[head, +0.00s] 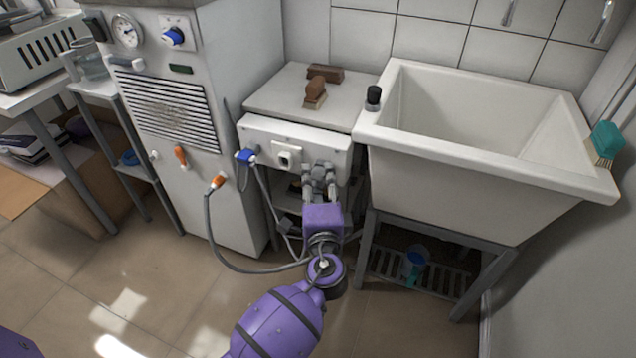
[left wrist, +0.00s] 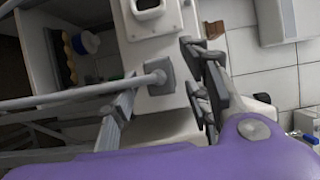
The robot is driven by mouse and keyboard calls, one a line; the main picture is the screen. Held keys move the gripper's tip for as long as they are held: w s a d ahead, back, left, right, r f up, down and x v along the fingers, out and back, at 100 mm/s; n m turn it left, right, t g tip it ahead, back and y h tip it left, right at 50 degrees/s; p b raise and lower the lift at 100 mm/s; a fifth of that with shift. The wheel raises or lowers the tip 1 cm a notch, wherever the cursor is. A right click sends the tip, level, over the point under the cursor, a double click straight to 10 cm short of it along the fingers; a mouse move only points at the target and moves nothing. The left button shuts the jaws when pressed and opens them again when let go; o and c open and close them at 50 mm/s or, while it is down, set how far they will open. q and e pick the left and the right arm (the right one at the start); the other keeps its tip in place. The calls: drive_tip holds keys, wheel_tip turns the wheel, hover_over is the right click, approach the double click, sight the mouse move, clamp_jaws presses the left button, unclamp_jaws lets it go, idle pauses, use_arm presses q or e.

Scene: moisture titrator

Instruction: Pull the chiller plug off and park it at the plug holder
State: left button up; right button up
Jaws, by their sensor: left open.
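A grey plug (left wrist: 160,83) with a grey cable is at the right part of the white front panel (head: 262,131) of the low bench. My left gripper (head: 319,180) is open in front of it. In the left wrist view its fingers (left wrist: 162,98) stand on either side of the plug and cable; contact cannot be told. A pale hollow socket or holder (head: 287,158) is left of it on the panel and shows empty. A blue plug (head: 246,156) is at the panel's left end. An orange plug (head: 217,182) sits on the white cabinet's lower side. My right gripper is not in view.
The white cabinet (head: 185,190) with gauge and grille stands left. A white sink (head: 440,180) stands close on the right, with a black-capped item (head: 373,95) on its rim. Brown brushes (head: 315,93) lie on the bench top. Looped cables (head: 245,271) hang near the floor.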

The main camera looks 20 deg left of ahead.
use_arm(q)
drive_tip(key=shift+v, duration=2.5)
drive_tip(key=v, duration=0.3)
